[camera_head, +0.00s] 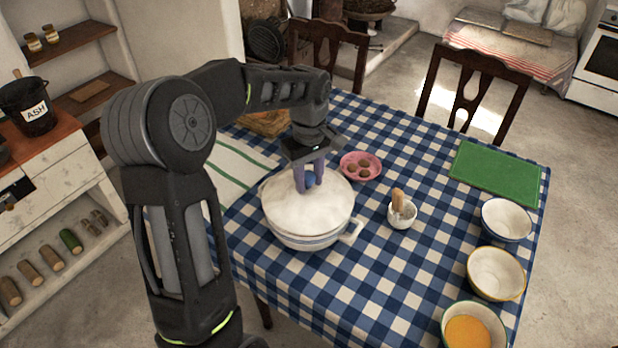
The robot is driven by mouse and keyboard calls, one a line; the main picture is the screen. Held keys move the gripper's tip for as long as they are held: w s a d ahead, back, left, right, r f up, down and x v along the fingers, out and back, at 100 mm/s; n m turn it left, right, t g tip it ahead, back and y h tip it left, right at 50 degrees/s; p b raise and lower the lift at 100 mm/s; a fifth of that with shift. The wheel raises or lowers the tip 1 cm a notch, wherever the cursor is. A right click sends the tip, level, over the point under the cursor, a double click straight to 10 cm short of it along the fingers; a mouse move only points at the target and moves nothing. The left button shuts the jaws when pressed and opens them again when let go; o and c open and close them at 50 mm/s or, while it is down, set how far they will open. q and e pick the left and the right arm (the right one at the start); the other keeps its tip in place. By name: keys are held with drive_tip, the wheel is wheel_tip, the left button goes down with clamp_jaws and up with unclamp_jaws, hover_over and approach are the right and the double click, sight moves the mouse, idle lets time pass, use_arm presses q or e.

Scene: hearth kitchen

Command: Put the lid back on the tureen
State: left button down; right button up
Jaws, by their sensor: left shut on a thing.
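The white tureen (305,241) stands on the table with the blue checked cloth, near its left front part. The white domed lid (290,213) is over the tureen's top and looks level; I cannot tell whether it is fully seated on the rim. My left gripper (309,186) comes down from above and is shut on the lid's blue knob (310,179). The tureen's handle (352,231) shows at its right side. My right gripper is not in view.
Right of the tureen are a small white mortar with pestle (402,212) and a pink dish (361,166). Bowls (496,274) line the table's right edge, near a green board (495,173). A striped towel (236,162) lies left. Two chairs stand behind.

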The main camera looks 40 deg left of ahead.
use_arm(q)
drive_tip(key=shift+f+b, duration=0.3)
drive_tip(key=shift+f, duration=0.05)
idle(0.3)
idle(0.4)
drive_tip(key=shift+c, duration=2.1)
unclamp_jaws()
drive_tip(key=shift+r+p, duration=2.55)
drive_tip(key=shift+r, duration=0.95)
